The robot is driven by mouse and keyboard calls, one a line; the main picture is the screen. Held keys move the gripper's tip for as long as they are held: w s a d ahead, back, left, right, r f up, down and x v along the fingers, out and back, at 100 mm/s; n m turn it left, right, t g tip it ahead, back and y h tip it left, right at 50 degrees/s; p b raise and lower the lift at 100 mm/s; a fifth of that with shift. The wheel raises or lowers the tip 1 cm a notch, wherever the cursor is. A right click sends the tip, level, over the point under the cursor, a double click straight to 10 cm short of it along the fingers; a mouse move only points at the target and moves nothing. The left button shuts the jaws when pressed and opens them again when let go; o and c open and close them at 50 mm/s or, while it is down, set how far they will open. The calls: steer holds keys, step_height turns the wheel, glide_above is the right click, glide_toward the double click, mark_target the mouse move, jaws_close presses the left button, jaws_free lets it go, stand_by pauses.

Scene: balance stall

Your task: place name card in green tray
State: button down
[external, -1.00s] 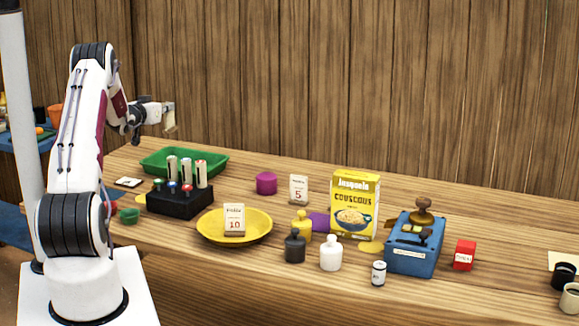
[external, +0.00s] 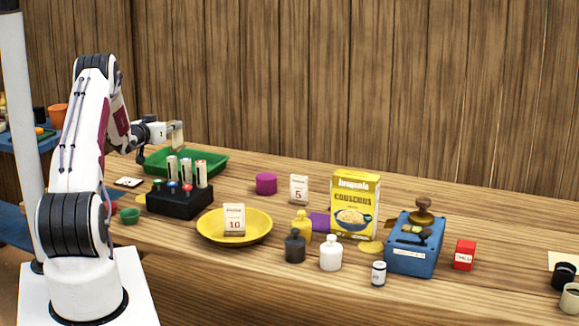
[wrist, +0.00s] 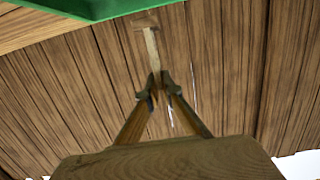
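The name card (external: 178,135) is a pale upright card held above the back of the green tray (external: 216,161). In the wrist view the card (wrist: 152,48) shows edge-on as a thin pale strip with a small brown foot at its far end. My gripper (external: 169,134) is shut on the card; in the wrist view its two fingertips (wrist: 159,82) pinch the near end. The green tray (wrist: 90,8) also shows at the top of the wrist view, cut off by the frame. The card's printed face cannot be read.
A black holder (external: 180,204) with several upright cylinders stands just in front of the tray. A yellow plate (external: 260,231) with a price card (external: 234,219) is to its right. The table behind is clear.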

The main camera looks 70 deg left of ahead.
mark_target(173, 149)
steer(key=shift+f, duration=2.1)
steer(key=shift+f, duration=1.85)
steer(key=shift+f, duration=0.15)
steer(key=c, duration=2.2)
jaws_free()
steer(key=shift+c, duration=0.2)
steer(key=shift+r, duration=0.2)
steer(key=v, duration=1.2)
steer(key=shift+f, duration=0.2)
